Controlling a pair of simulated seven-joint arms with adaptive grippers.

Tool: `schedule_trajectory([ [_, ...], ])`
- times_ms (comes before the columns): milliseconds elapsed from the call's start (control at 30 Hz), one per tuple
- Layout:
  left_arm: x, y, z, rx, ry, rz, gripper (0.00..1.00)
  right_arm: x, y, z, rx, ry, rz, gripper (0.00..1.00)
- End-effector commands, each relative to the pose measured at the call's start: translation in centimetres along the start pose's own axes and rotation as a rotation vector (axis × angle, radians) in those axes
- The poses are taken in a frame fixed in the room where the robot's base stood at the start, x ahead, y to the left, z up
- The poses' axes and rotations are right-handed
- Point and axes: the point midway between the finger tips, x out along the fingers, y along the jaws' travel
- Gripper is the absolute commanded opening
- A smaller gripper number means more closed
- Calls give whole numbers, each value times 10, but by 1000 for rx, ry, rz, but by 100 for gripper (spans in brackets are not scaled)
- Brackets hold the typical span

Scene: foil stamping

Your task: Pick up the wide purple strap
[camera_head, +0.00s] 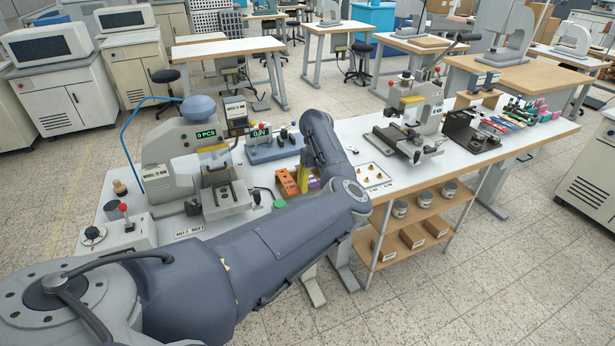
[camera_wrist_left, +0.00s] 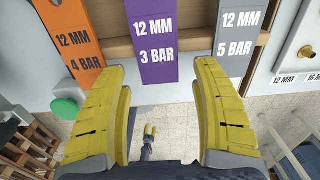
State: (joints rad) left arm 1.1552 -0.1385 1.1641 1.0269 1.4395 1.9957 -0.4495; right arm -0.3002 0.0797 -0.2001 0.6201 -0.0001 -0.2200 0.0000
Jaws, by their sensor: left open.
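Only a small bit of purple (camera_head: 313,184) shows in the head view, beside my arm. My left gripper (camera_wrist_left: 160,78) is open, its yellow fingers on either side of the strap's lower end, apart from it. In the head view my left arm hides most of that gripper (camera_head: 304,180).
An orange strap (camera_wrist_left: 74,40) marked "4 BAR" hangs left of the purple one. A grey strap (camera_wrist_left: 238,35) marked "5 BAR" hangs to the right. A green button (camera_wrist_left: 65,108) sits at the left.

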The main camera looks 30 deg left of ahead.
Motion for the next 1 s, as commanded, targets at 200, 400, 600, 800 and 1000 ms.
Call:
schedule_trajectory([
  [200,2,0,0,0,0,1,65,0,0,0,0,-1,0,44],
  [400,4,0,0,0,0,1,65,0,0,0,0,-1,0,44],
  [600,5,0,0,0,0,0,65,0,0,0,0,-1,0,44],
  [800,5,0,0,0,0,0,58,0,0,0,0,-1,0,44],
  [1000,5,0,0,0,0,0,34,0,0,0,0,-1,0,44],
])
